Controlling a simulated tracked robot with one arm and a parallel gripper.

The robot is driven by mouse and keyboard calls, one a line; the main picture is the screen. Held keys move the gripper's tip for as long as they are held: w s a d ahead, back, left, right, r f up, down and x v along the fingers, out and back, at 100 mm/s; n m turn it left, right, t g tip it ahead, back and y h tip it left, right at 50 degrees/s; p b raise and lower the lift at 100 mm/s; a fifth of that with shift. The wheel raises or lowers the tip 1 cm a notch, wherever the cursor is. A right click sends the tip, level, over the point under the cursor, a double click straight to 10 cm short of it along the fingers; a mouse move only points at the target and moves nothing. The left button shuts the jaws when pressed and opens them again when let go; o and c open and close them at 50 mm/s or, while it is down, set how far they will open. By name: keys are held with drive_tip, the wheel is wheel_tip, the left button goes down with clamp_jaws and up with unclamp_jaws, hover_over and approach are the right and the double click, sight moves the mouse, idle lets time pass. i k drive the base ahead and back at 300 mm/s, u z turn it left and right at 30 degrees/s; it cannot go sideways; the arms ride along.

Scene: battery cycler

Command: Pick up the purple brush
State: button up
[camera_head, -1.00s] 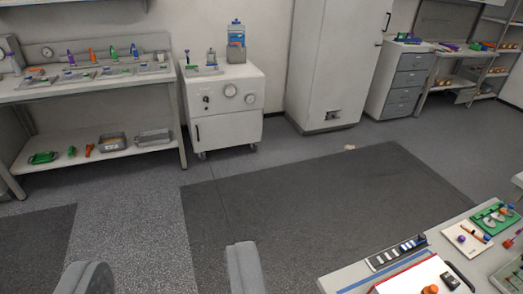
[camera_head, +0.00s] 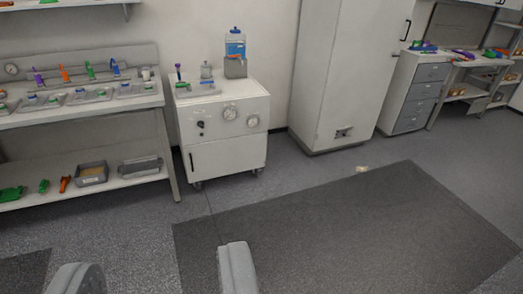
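I cannot tell for certain which thing is the purple brush. A small upright thing with a purple top (camera_head: 178,71) stands at the left of the white cart's top. A purple cone-like thing (camera_head: 38,76) stands on the left workbench, and a flat purple thing (camera_head: 463,54) lies on the far right bench. All are too small to make out bristles. My gripper (camera_head: 158,275) shows at the bottom with its two grey fingers wide apart. It is empty, over the floor, well away from all of these.
The white cart (camera_head: 228,155) with gauges stands by the wall, bearing a blue-labelled bottle (camera_head: 235,50). The left workbench (camera_head: 85,106) holds trays and coloured tools. A tall white cabinet (camera_head: 343,75) and a drawer unit (camera_head: 412,95) stand to the right. The dark floor mat (camera_head: 340,235) is mostly clear, with a small pale thing (camera_head: 361,168) near its far edge.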

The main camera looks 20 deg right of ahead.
sight(472, 58)
drive_tip(key=u, duration=0.05)
drive_tip(key=i, duration=2.8)
drive_tip(key=z, duration=2.25)
drive_tip(key=i, duration=3.6)
drive_tip(key=u, duration=0.05)
